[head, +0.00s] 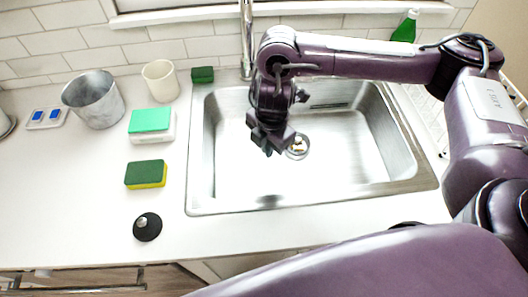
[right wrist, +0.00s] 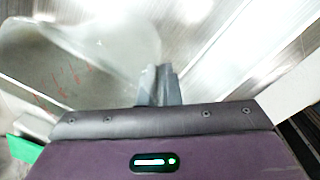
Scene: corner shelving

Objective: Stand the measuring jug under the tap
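The measuring jug, clear with red marks, fills the left of the right wrist view (right wrist: 85,65). I cannot make it out in the head view, where the bright sink and my right arm make it hard to see. My right gripper (head: 268,150) points down over the sink, a little left of the drain. In the right wrist view its fingers (right wrist: 160,85) are close together at the jug's edge and look shut on it, though the contact itself is hard to see. The tap (head: 246,38) rises behind the sink, partly behind my right arm. My left gripper is not in view.
The steel sink (head: 200,170) has a raised rim. On the left counter are a metal bucket (head: 94,100), a cream cup (head: 160,80), a green-topped white box (head: 150,125), a sponge (head: 146,174) and a black round lid (head: 147,227). A green bottle (head: 405,27) stands back right.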

